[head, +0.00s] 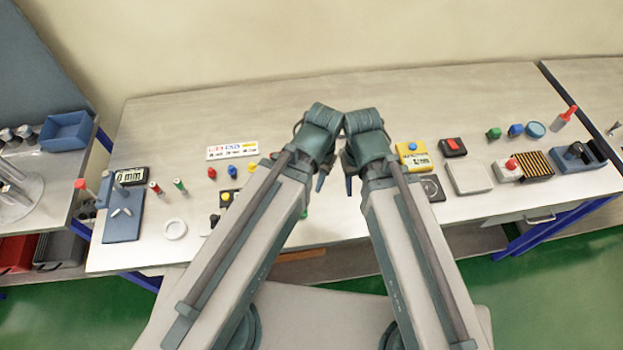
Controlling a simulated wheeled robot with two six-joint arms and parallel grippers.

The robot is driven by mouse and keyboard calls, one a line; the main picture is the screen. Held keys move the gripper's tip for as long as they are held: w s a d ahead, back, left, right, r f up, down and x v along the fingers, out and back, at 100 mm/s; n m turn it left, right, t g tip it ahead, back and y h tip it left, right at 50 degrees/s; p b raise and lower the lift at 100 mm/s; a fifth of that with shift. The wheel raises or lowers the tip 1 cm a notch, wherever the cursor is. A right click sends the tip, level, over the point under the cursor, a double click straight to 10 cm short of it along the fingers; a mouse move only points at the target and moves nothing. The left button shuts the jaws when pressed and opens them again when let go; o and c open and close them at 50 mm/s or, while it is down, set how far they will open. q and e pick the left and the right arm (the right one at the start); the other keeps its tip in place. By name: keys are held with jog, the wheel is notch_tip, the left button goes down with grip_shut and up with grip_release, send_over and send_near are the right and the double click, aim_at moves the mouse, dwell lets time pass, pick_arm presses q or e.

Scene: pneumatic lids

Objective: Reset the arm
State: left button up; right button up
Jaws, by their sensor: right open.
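My two arms reach in from the bottom of the head view and meet at their far ends over the middle of the table (235,112). Only a small part of my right gripper (348,186) shows below the arm's end; it is open, and nothing is seen in it. A dark tip of my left gripper (320,183) shows beside it, too little to tell its jaws. Both hang apart from the objects on either side. My arms hide the middle of the table.
At left stand a blue stand (124,222), a white ring (174,229) and small coloured pegs. At right are a yellow meter (413,156), a red-switch box (453,147), a white box (467,177), a striped block (537,166) and a blue holder (578,157).

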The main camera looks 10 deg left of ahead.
pick_arm(q)
notch_tip(320, 180, down, 6)
jog(key=b, duration=0.6)
jog(key=shift+f, duration=0.25)
pick_arm(e)
notch_tip(320, 180, down, 6)
jog(key=shift+f, duration=0.25)
pick_arm(q)
jog(key=shift+r, duration=0.2)
pick_arm(e)
jog(key=shift+r, duration=0.2)
